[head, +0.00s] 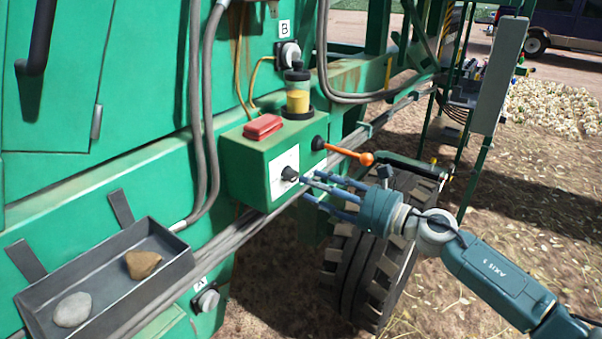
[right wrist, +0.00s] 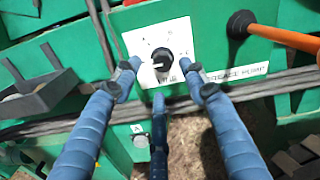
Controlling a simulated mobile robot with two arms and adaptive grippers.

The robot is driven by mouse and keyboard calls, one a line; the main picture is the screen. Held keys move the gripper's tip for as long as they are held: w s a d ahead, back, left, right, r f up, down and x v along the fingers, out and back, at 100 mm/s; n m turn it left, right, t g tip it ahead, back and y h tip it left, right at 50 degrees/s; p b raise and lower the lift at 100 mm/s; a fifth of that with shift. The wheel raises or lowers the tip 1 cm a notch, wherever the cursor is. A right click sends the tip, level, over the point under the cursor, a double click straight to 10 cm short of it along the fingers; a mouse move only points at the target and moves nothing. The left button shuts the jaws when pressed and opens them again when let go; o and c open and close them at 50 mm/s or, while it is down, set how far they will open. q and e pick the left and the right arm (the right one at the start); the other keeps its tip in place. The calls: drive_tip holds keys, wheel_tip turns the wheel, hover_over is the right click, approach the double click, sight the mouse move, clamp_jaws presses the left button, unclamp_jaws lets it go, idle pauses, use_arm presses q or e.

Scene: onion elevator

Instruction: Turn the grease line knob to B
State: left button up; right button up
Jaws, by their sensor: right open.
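The black grease line knob (head: 290,174) sits on a white label plate on the front of a green box. My right gripper (head: 309,186) is open and empty just in front of the knob. In the right wrist view two of its blue fingertips (right wrist: 160,72) stand to the left and right of the knob, with a third finger below. I cannot tell whether any finger touches it. My left gripper is not in view.
An orange-handled lever (head: 345,153) sticks out right of the knob. A red block (head: 263,127) and a yellow grease jar (head: 298,95) are on top of the box. A grey tray (head: 105,290) with two stones is at lower left. Hoses run along the green machine.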

sight(296, 177)
drive_tip(key=x, duration=0.4)
drive_tip(key=shift+w+d+p, duration=0.1)
drive_tip(key=shift+w+p, duration=0.05)
drive_tip(key=shift+p, duration=0.25)
drive_tip(key=shift+w+a, duration=0.2)
drive_tip(key=shift+a, duration=0.15)
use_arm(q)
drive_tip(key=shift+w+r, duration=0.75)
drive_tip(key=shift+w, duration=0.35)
use_arm(e)
drive_tip(key=shift+f, duration=0.1)
drive_tip(key=c, duration=0.9)
clamp_jaws()
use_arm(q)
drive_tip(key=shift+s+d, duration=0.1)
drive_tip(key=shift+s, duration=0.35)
